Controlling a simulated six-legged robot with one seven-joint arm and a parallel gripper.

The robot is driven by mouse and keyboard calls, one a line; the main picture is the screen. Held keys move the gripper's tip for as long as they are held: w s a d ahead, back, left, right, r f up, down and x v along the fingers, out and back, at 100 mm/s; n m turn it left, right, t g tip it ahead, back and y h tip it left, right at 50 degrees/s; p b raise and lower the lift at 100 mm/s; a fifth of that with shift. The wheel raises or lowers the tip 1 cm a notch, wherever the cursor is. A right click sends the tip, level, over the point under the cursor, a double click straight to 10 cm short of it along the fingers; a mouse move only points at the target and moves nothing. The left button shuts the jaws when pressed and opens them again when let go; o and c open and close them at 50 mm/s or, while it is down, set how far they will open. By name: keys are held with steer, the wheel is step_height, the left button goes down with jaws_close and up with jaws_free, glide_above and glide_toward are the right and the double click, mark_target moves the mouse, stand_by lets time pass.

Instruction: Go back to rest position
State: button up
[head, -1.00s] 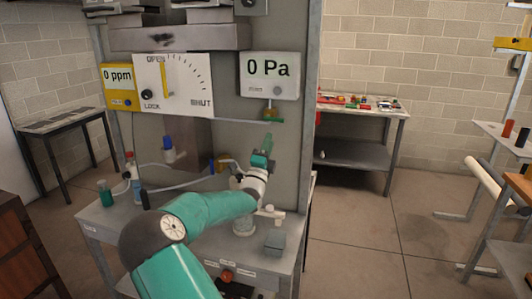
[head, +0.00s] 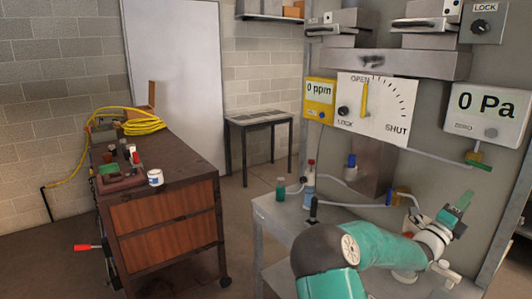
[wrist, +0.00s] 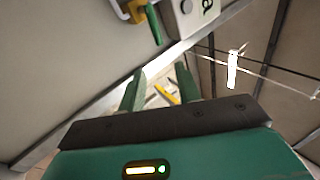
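My gripper (head: 456,212) shows at the right of the head view, at the end of my teal arm, in front of the grey panel (head: 425,180). In the wrist view its two green fingers (wrist: 160,88) stand apart with nothing between them. The gripper is open and empty. It is below the white 0 Pa gauge (head: 487,115), whose corner also shows in the wrist view (wrist: 192,14). I cannot tell the exact gap to the panel.
A white dial board (head: 377,110) with a yellow pointer near OPEN and a yellow 0 ppm meter (head: 319,99) hang on the panel. Bottles stand on the grey bench (head: 275,212). A brown cabinet (head: 165,232) stands left. The floor between cabinet and bench is clear.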

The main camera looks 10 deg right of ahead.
steer(key=s+a+f+m+g+y, duration=0.2)
steer(key=s+f+m+g+y, duration=0.15)
steer(key=s+m+g, duration=1)
steer(key=s+a+f+m+t+y, duration=0.2)
steer(key=a+f+m+t+y, duration=0.25)
steer(key=a+m+y, duration=0.4)
steer(key=s+a+m+t+y, duration=0.2)
steer(key=a+m, duration=0.3)
steer(key=a, duration=0.7)
steer(key=s+a+r+m+t+y, duration=0.1)
steer(key=a+m+y, duration=0.4)
steer(key=a, duration=0.8)
steer(key=s+a+r+m+t+y, duration=0.1)
steer(key=s+a+m+t+y, duration=0.3)
steer(key=a, duration=0.8)
steer(key=shift+s+a+m, duration=0.15)
steer(key=shift+s+m, duration=0.35)
steer(key=shift+m, duration=0.1)
steer(key=shift+r, duration=0.1)
